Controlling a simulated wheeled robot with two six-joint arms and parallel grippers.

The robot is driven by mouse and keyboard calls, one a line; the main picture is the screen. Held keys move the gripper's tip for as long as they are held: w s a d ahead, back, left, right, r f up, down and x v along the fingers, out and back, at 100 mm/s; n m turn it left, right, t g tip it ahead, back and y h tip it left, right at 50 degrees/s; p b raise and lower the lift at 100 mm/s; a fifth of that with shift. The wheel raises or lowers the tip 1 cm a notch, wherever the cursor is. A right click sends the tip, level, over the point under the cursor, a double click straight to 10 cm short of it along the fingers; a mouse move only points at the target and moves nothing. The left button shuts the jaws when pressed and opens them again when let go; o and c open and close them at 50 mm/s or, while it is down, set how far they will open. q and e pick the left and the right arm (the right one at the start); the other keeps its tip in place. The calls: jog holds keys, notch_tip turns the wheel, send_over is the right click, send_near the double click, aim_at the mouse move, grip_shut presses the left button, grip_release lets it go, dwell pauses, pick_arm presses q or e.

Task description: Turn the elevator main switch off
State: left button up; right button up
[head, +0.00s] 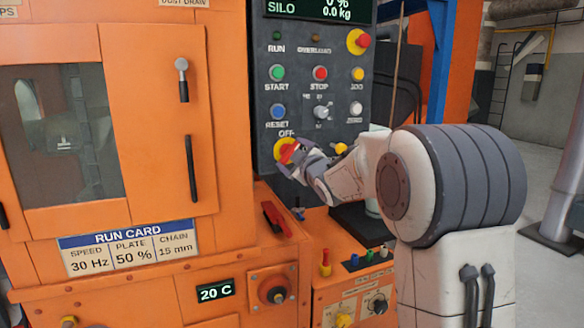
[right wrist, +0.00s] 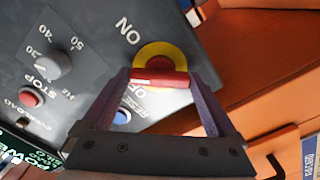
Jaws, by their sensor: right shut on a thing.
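The main switch is a red handle on a yellow disc (head: 282,147), low on the dark control panel (head: 310,75), with an OFF label above it. In the right wrist view the yellow disc (right wrist: 158,52) shows with an ON label beside it. My right gripper (head: 293,155) is at the switch, its two fingers closed on the ends of the red handle (right wrist: 160,79). The handle appears to lie aslant, between the OFF and ON labels. The gripper hides part of the switch in the head view. My left gripper is not in view.
A blue RESET button (head: 278,111) sits just above the switch, with a grey speed knob (head: 321,112) to its right. A red emergency stop (head: 359,41) is at the panel's top right. A red lever (head: 275,217) and small controls (head: 368,261) lie below.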

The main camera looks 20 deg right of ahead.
jog(key=shift+f+n+b, duration=0.1)
jog(key=shift+n+b, duration=3.15)
jog(key=shift+n, duration=0.95)
jog(key=o, duration=1)
jog(key=s, duration=1)
jog(key=shift+s+d, duration=0.15)
jog(key=shift+s, duration=0.05)
